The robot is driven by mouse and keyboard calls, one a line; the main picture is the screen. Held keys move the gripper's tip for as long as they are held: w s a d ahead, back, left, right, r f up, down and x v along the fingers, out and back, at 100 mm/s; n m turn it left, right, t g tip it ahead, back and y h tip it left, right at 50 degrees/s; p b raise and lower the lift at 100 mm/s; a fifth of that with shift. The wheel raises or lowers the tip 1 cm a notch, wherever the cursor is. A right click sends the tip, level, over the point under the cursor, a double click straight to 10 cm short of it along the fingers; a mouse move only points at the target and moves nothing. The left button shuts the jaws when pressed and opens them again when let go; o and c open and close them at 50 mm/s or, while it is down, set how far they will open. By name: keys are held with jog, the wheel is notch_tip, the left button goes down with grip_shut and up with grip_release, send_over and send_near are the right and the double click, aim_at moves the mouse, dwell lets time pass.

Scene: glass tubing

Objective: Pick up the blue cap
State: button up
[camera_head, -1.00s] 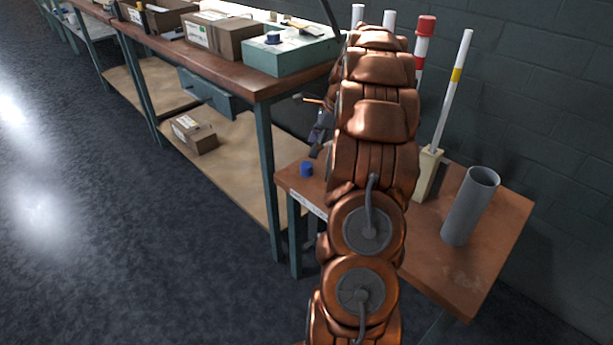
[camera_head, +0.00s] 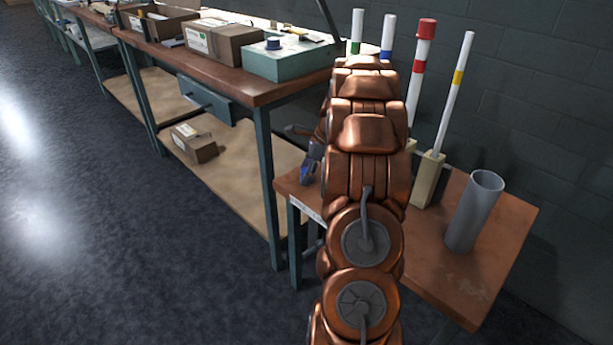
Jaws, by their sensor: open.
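The blue cap (camera_head: 306,173) is at the left end of the low wooden table (camera_head: 487,240), near its edge. It is partly hidden by my gripper (camera_head: 308,177), whose dark fingers come down over it from above. My gripper is open and small in view; I cannot tell whether its fingers touch the cap. My copper-coloured arm hides the middle of the table.
White tubes with coloured bands stand behind my arm; the red-banded one (camera_head: 418,75) wears a red cap (camera_head: 427,28). A grey cylinder (camera_head: 474,212) stands at the table's right. A workbench (camera_head: 262,91) with boxes adjoins on the left.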

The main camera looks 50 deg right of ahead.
jog(key=shift+c, duration=0.2)
jog(key=c, duration=0.8)
jog(key=shift+r, duration=0.15)
